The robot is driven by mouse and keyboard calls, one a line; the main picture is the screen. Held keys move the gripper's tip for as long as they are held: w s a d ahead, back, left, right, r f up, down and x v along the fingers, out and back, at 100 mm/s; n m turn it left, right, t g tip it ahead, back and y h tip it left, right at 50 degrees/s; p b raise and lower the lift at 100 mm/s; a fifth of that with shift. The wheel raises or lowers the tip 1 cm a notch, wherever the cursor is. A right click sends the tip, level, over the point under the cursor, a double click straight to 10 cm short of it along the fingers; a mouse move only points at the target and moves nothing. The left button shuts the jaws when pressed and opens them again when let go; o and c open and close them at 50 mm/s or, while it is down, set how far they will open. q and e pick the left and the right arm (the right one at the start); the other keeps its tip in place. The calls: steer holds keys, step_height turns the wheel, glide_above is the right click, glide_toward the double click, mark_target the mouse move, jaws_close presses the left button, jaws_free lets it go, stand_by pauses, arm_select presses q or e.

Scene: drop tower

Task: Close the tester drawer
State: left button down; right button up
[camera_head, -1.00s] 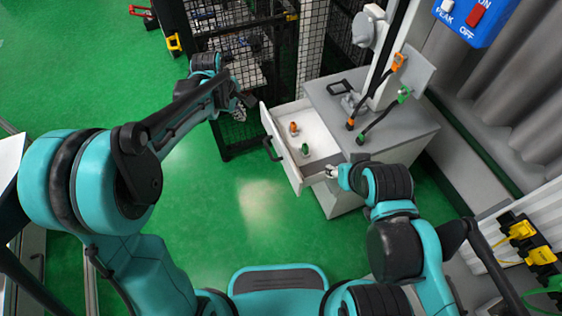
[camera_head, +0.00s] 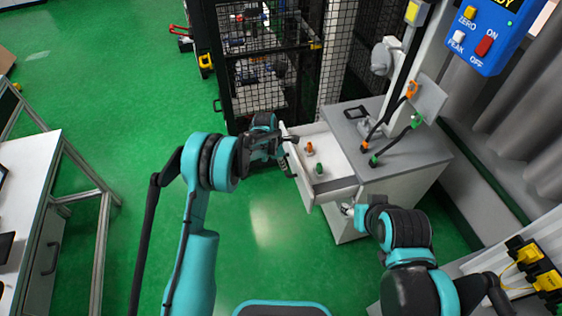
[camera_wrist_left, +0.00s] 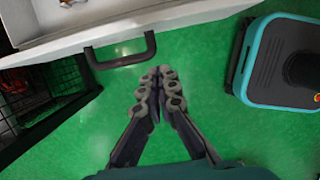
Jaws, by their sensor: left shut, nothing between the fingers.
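The tester drawer (camera_head: 335,185) is pulled out of the grey-topped white cabinet (camera_head: 400,185). Its front panel faces left and carries a dark handle, which shows clearly in the left wrist view (camera_wrist_left: 122,58). My left gripper (camera_head: 288,145) is at the drawer front, partly hidden by its own arm. In the wrist view its fingers (camera_wrist_left: 164,74) are shut and empty, just beside the handle's right end; contact cannot be told. My right gripper (camera_head: 347,209) is low beside the cabinet, under the drawer's near side; its fingers are too small to read.
An orange plug (camera_head: 309,148) and a green plug (camera_head: 319,168) are in the drawer. A black mesh cage (camera_head: 265,80) stands behind it. A post with cables (camera_head: 408,95) rises from the cabinet top. Green floor (camera_head: 275,240) is clear in front of the drawer.

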arm_select(q)
steer(key=d+f, duration=0.1)
steer(key=w+d+f+b, duration=0.1)
steer(key=d, duration=0.1)
steer(key=d+f+b, duration=0.1)
steer(key=shift+w+d, duration=0.3)
arm_select(e)
step_height(320, 180, down, 2)
steer(key=shift+f, duration=0.25)
